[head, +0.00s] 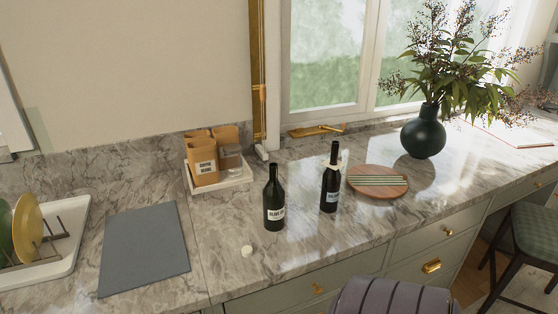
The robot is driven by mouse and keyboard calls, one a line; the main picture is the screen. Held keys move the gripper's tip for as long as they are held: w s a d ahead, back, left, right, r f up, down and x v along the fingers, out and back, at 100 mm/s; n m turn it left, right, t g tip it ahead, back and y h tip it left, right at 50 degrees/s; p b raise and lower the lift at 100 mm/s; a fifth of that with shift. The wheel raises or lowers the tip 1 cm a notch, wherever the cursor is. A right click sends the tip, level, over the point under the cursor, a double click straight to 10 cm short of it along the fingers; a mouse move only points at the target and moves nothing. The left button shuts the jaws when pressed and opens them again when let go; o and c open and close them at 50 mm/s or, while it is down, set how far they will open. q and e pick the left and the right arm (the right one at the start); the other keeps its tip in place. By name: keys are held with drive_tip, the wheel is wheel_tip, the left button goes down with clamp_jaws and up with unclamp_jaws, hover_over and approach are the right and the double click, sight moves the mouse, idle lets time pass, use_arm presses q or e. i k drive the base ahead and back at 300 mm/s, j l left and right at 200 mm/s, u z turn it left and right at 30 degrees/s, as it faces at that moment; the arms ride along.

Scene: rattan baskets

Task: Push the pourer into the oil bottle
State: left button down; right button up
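A dark oil bottle (274,205) with a white label that seems to read "olive oil" stands upright on the marble counter, near its front edge. I cannot make out a pourer in its neck. A small pale round piece (247,251) lies on the counter to the front left of the bottle. It may be the pourer or a stopper, but it is too small to tell. A second dark bottle (330,190) with a white label and a pale band at its neck stands upright to the right. Neither of my grippers is in view.
A round wooden board (396,191) with thin sticks lies right of the bottles. Behind are a tray (237,180) with paper bags and a dark vase (424,134). A grey mat (145,248) and dish rack (52,265) are left. A purple padded seat back (395,297) stands in front.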

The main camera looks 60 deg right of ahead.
sight(274, 193)
drive_tip(key=z, duration=1.85)
